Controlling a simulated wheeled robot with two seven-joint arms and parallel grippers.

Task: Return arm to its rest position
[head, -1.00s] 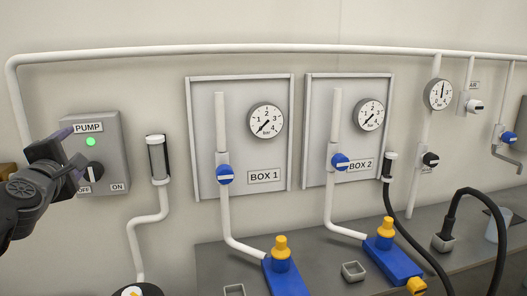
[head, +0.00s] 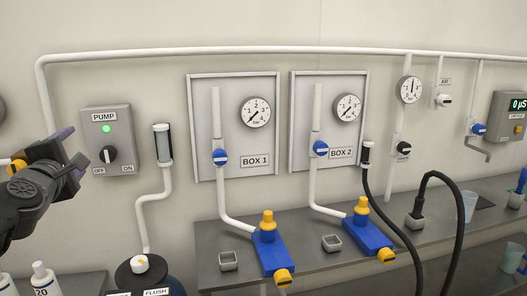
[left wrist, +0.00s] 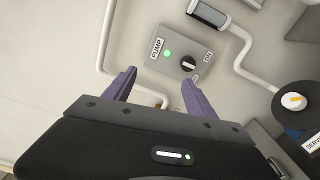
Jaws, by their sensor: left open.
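My left gripper (head: 74,148) is at the left edge of the head view, left of the pump box (head: 122,128) and apart from it in the picture. Its fingers are spread with nothing between them; the open gripper also shows in the left wrist view (left wrist: 158,84). The grey pump box also shows beyond the fingertips in the left wrist view (left wrist: 205,62). It has a lit green lamp (head: 106,128) and a black knob (head: 110,155) above OFF and ON labels. My right gripper is in neither view.
The BOX 1 panel (head: 203,120) and BOX 2 panel (head: 301,110) hang on the wall. Blue connectors with yellow caps (head: 271,252) stand on the grey counter. A clear tube (head: 163,145) is right of the pump box. Bottles (head: 45,280) stand at lower left.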

